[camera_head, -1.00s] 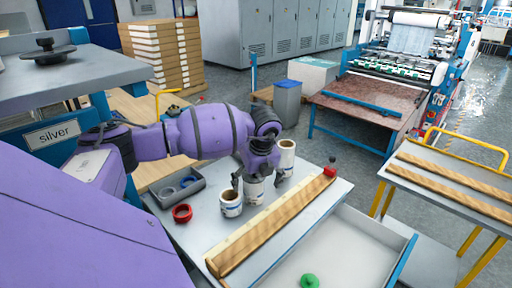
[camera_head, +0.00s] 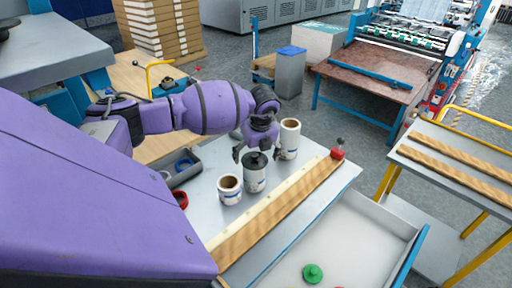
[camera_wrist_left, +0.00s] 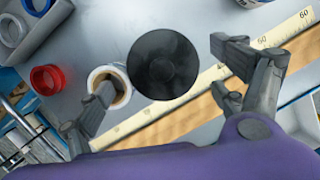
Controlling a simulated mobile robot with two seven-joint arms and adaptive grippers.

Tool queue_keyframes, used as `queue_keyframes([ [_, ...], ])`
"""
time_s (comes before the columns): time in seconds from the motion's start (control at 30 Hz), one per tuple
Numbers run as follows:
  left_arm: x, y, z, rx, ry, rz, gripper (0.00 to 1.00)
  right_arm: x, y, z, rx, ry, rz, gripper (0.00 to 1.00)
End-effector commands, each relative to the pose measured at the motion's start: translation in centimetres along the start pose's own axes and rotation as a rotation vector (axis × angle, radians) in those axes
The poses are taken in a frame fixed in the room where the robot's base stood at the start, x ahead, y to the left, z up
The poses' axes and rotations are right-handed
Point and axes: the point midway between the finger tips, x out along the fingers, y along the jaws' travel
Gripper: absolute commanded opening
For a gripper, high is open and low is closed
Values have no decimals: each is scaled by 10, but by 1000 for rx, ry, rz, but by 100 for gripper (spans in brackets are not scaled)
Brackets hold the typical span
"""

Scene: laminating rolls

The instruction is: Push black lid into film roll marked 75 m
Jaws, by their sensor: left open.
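Three white film rolls stand on the grey table. The middle roll (camera_head: 255,180) has a black lid (camera_head: 256,160) on its top end. In the left wrist view the round black lid (camera_wrist_left: 163,64) hides that roll; how deep it sits is unclear. The near-left roll (camera_head: 229,190) and the far-right roll (camera_head: 290,140) show open brown cores. No length marking is readable. My left gripper (camera_head: 257,152) is open and empty, just above the lid with its fingers apart on either side. My right gripper is not in view.
A grey bin (camera_head: 184,166) and a red ring (camera_head: 180,199) are at left. A green knobbed lid (camera_head: 313,273) lies in the white tray (camera_head: 350,245).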

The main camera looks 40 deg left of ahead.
Motion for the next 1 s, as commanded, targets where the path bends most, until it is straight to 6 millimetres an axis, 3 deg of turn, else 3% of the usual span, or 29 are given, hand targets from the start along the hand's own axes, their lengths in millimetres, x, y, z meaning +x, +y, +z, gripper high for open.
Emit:
queue_keyframes([
  [0.2,20,0,0,-1,0,0,89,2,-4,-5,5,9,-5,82],
  [0.53,23,0,0,0,0,-1,87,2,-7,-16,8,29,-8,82],
  [0.87,23,0,0,0,0,-1,44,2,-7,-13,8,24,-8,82],
  [1.0,23,0,0,0,0,-1,42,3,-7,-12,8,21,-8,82],
])
